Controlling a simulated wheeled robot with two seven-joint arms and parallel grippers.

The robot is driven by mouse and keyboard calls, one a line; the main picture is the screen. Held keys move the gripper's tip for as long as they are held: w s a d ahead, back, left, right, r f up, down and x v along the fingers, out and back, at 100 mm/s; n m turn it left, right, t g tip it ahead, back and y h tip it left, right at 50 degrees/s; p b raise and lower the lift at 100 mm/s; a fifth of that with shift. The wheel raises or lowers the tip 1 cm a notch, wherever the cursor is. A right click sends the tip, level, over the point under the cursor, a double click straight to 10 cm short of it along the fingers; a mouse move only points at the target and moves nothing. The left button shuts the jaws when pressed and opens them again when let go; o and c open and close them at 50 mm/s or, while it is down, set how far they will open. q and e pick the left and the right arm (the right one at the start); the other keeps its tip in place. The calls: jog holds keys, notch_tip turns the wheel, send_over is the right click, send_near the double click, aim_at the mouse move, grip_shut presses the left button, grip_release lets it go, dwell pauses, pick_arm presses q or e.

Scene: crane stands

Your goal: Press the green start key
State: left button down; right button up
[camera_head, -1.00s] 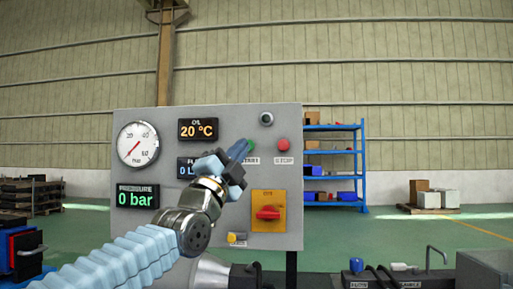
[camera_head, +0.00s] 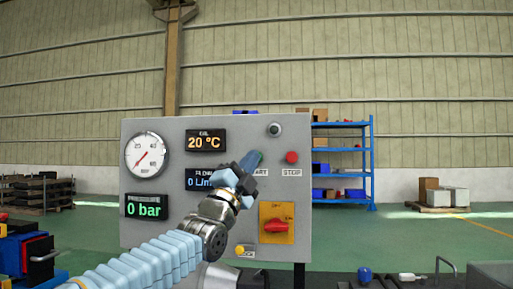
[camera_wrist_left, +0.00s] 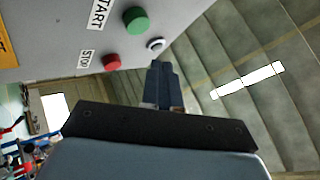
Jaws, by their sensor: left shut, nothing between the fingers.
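The green start key (camera_wrist_left: 136,19) shows in the left wrist view as a round button on the grey panel, beside a START label (camera_wrist_left: 101,12). In the head view my left gripper's fingers hide the key, and the label is partly covered. My left gripper (camera_head: 252,159) is shut and empty, in front of the panel's upper right part. In the left wrist view its fingertips (camera_wrist_left: 160,66) appear below and right of the green key, with a gap in the picture. I cannot tell how far they are from the panel. My right gripper is not in view.
The panel (camera_head: 150,232) also carries a red STOP button (camera_head: 291,157), a dark round knob (camera_head: 274,130), a red rotary switch (camera_head: 277,223), a yellow button (camera_head: 240,251), a gauge (camera_head: 146,155) and displays. Blue shelving (camera_head: 373,165) stands behind to the right.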

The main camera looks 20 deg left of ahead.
pick_arm(q)
jog(key=shift+w+a, duration=0.2)
jog(key=shift+w, duration=0.55)
jog(key=shift+w+a, duration=0.15)
jog(key=shift+w, duration=0.55)
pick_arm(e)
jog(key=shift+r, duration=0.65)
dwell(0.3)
pick_arm(q)
jog(key=shift+w+a, duration=0.1)
jog(key=shift+w, duration=0.3)
jog(key=shift+w+a, duration=0.15)
jog(key=shift+w, duration=0.3)
dwell(0.7)
jog(key=shift+s+d+b, duration=0.25)
jog(key=shift+s+b, duration=0.45)
jog(key=shift+s, duration=0.15)
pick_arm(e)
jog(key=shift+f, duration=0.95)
